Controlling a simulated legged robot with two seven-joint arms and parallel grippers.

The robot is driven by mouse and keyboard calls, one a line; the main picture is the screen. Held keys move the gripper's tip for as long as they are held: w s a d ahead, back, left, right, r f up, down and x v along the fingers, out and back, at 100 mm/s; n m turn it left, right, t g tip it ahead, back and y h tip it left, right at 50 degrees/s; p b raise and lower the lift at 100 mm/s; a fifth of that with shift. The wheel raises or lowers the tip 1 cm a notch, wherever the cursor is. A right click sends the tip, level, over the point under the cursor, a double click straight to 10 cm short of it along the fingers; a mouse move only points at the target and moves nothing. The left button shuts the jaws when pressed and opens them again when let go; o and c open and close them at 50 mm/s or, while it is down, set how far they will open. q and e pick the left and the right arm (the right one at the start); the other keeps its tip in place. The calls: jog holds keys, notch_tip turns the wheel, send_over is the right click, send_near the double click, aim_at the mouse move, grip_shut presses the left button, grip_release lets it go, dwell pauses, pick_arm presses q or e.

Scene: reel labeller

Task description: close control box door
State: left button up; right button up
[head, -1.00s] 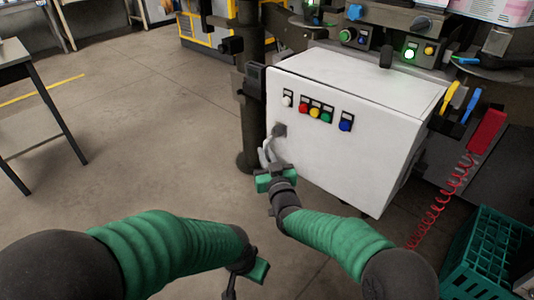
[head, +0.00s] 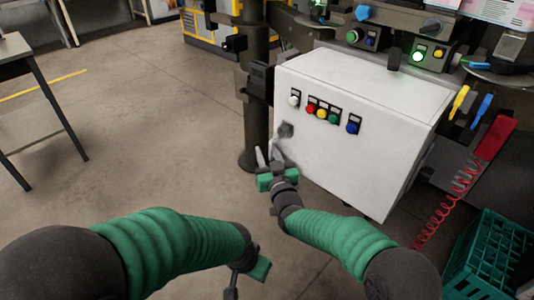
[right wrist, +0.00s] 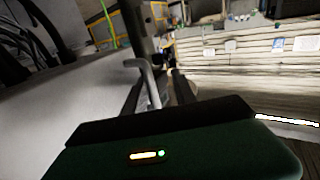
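The white control box (head: 370,82) stands right of centre in the head view. Its door (head: 345,155) faces me and carries several coloured buttons; it looks flush or nearly flush with the box, and I cannot tell if a gap is left. A bent grey handle (head: 278,142) sits on the door's left side and shows in the right wrist view (right wrist: 148,78). My right gripper (head: 268,160) is at the handle, with its fingers apart on either side of the bar, not visibly clamped. My left gripper (head: 240,283) hangs low, partly hidden by its arm.
A dark post (head: 252,100) stands just left of the box. A table (head: 20,60) is at the far left. A green crate (head: 490,255) and a red coiled cord (head: 455,195) are at the right. The floor (head: 150,130) on the left is clear.

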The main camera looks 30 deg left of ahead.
jog(key=shift+d, duration=0.3)
jog(key=p+v, duration=0.5)
jog(key=v, duration=1.1)
jog(key=shift+s+d, duration=0.15)
jog(key=shift+s, duration=0.15)
jog(key=shift+f, duration=0.1)
